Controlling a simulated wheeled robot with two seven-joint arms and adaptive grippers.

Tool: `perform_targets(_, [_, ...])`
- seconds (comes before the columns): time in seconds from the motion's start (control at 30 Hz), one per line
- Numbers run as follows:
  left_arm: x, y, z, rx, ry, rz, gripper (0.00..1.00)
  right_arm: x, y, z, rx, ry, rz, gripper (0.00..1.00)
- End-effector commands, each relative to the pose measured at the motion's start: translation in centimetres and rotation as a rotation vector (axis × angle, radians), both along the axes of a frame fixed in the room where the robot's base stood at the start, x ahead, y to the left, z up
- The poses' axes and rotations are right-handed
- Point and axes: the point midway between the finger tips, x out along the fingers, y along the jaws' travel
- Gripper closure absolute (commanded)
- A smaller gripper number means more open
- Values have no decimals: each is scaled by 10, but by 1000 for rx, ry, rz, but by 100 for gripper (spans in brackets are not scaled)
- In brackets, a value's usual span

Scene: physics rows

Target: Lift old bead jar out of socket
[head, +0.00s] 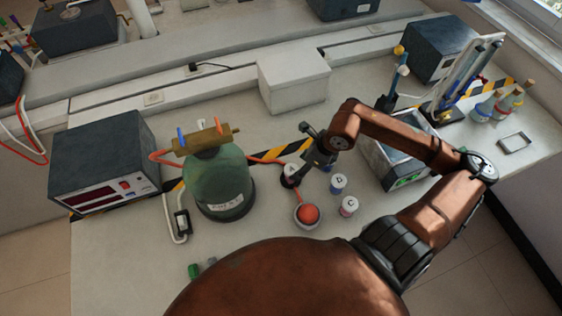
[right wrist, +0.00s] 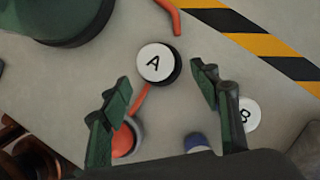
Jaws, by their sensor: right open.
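A jar with a white lid lettered A (head: 291,170) stands upright in a dark round base at the end of a red hose. It also shows in the right wrist view (right wrist: 155,63), just beyond the fingertips. Which jar is the old one cannot be told. A second white-lidded jar (head: 338,183), lettered B in the right wrist view (right wrist: 248,114), stands to its right, and jar C (head: 348,206) stands nearer. My right gripper (head: 312,160) is open and empty above jar A, its fingers (right wrist: 160,88) apart. My left gripper is out of view.
A green tank (head: 217,185) stands left of jar A. A grey cup with a red ball (head: 307,214) is in front. A dark instrument box (head: 104,160) stands at left, a white box (head: 293,80) behind, and a glass-sided bath (head: 388,160) at right.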

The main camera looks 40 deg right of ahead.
Motion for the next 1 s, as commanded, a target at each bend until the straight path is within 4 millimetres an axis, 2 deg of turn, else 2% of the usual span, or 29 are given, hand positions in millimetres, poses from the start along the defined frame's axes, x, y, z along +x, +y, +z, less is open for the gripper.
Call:
perform_targets(0.03, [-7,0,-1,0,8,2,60,1,1,-4,1,1,-1,44])
perform_targets(0.23, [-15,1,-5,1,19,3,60,9,6,-23,1,0,3,44])
perform_targets(0.6, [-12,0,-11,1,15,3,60,24,16,-66,2,0,1,44])
perform_targets(0.9, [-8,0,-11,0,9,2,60,25,16,-71,-1,0,0,44])
perform_targets(1.0, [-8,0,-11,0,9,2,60,25,16,-71,-1,0,0,50])
